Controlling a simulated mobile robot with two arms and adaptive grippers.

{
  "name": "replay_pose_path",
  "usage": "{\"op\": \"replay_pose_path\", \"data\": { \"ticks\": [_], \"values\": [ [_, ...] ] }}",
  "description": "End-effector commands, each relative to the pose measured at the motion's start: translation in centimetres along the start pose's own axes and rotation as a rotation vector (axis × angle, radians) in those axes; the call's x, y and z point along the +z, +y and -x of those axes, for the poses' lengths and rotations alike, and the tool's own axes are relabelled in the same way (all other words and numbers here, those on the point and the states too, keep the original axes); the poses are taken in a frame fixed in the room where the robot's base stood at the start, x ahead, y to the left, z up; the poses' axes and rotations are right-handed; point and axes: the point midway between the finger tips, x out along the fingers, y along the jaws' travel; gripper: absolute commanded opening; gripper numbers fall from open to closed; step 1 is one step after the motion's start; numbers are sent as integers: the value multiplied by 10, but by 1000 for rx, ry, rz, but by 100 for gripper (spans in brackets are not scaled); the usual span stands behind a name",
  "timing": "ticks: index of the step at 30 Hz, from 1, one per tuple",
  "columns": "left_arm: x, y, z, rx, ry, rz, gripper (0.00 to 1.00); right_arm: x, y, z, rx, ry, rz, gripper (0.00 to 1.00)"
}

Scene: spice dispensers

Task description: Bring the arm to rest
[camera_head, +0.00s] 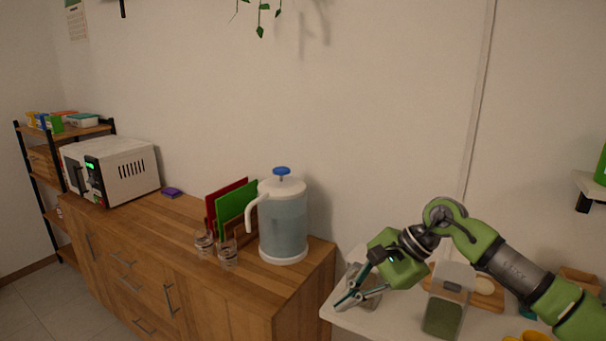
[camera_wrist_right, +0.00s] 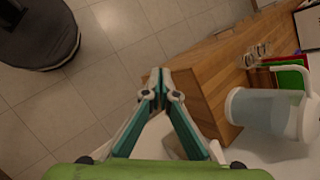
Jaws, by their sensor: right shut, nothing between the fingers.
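My right gripper (camera_head: 349,299) is shut and empty in the head view, at the left end of the white counter (camera_head: 385,318). Its arm comes in from the right, bent at a joint above the counter. In the right wrist view the fingertips of the right gripper (camera_wrist_right: 161,88) meet with nothing between them. Behind the fingers I see floor tiles and the side of the wooden cabinet. My left gripper is not in view.
A spice dispenser (camera_head: 443,312) with green contents stands below the right arm. The wooden cabinet (camera_head: 300,290) holds a water pitcher (camera_head: 284,225), glasses (camera_head: 228,254), cutting boards (camera_head: 237,205) and a microwave (camera_head: 125,170). A dark round object (camera_wrist_right: 40,35) is on the floor.

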Motion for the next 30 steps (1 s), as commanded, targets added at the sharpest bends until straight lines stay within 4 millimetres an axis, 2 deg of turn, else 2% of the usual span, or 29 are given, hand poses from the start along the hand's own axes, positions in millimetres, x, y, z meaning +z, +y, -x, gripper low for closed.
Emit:
{"op": "replay_pose_path", "data": {
  "ticks": [1,3,5,8,11,14,15,17,18,20,21,23,24,26,27,29,30],
  "values": [
    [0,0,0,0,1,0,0,9,-4,-28,-40,-135,-157,0],
    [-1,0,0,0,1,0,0,18,-17,-53,-102,-309,-388,0],
    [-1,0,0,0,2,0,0,17,-28,-71,-149,-453,-604,0],
    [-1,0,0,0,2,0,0,-3,-41,-97,-215,-678,-996,0],
    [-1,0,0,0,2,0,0,-49,-38,-125,-278,-881,-1420,0],
    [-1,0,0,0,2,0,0,-111,-12,-160,-342,-1053,-1853,0],
    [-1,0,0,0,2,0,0,-134,3,-173,-365,-1105,-2000,0],
    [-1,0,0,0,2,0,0,-166,30,-192,-403,-1169,-2204,0],
    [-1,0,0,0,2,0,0,-185,50,-205,-430,-1204,-2328,0],
    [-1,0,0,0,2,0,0,-211,84,-224,-469,-1251,-2506,0],
    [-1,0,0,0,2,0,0,-226,107,-237,-499,-1276,-2618,0],
    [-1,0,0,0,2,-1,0,-246,145,-256,-545,-1307,-2777,0],
    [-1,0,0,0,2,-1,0,-257,171,-267,551,1260,2736,0],
    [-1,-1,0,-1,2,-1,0,-270,211,-284,547,1163,2611,0],
    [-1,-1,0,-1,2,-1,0,-278,240,-296,548,1101,2532,0],
    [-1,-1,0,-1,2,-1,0,-286,282,-311,548,1016,2412,0],
    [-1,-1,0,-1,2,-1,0,-289,311,-321,552,960,2336,0]
  ]
}}
